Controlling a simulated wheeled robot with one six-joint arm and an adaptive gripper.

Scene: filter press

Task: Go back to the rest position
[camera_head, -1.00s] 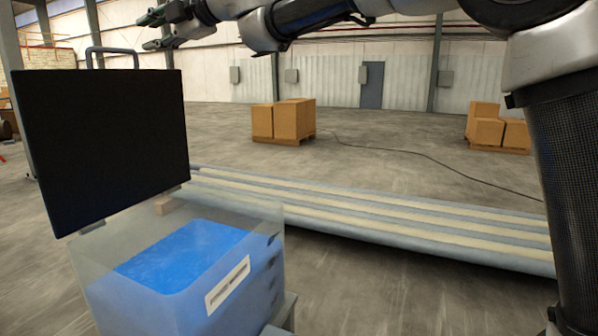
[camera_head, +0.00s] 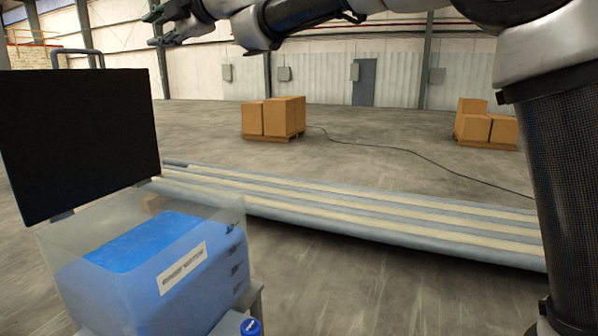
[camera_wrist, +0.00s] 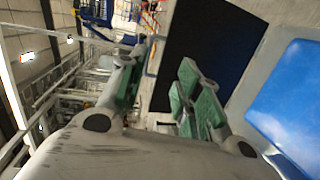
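My gripper (camera_head: 153,29) is raised high at the upper left of the head view, above and behind the black panel. Its two fingers are spread apart with nothing between them. In the wrist view the green-padded fingers (camera_wrist: 161,62) are also apart and empty. My arm crosses the top of the head view to the right side. No marker of a rest position shows.
A clear tank (camera_head: 228,218) with blue contents stands front left, with an upright black panel (camera_head: 80,140) behind it. A blue cap (camera_head: 251,327) is beside it. A long low striped platform (camera_head: 350,218) crosses the middle.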

